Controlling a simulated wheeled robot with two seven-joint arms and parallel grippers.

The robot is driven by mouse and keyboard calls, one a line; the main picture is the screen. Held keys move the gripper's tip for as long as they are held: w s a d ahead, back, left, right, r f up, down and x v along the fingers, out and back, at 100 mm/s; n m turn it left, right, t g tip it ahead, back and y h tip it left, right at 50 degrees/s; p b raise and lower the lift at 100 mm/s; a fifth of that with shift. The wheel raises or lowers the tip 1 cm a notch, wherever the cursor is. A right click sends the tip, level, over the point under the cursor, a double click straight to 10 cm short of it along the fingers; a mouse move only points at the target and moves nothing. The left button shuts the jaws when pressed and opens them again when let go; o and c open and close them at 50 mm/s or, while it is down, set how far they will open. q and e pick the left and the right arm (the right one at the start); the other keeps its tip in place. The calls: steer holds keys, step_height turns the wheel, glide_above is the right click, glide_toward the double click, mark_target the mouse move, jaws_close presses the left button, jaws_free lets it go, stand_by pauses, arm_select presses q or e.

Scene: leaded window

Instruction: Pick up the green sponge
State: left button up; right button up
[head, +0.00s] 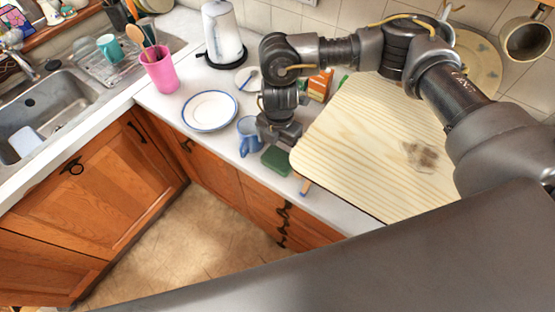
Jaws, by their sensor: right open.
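The green sponge (276,160) lies flat on the white countertop near its front edge, between the blue mug and the wooden board. My right gripper (281,138) is just above and behind the sponge in the picture, pointing down. It is open, and nothing shows between its fingers. The fingertips are small and dark here, so I cannot tell whether they touch the sponge. My left gripper is not in view.
A blue mug (249,136) stands close to the left of my right gripper. A large wooden board (365,140) lies to the right.

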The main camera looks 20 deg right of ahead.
mark_target(279, 158)
steer(key=shift+f+p, duration=0.5)
steer(key=shift+f, duration=2.9)
steer(key=c, duration=0.9)
steer(key=shift+o, duration=0.2)
steer(key=shift+r, duration=0.2)
step_height(279, 158, up, 28)
steer(key=b, duration=0.6)
steer(key=shift+f, duration=0.15)
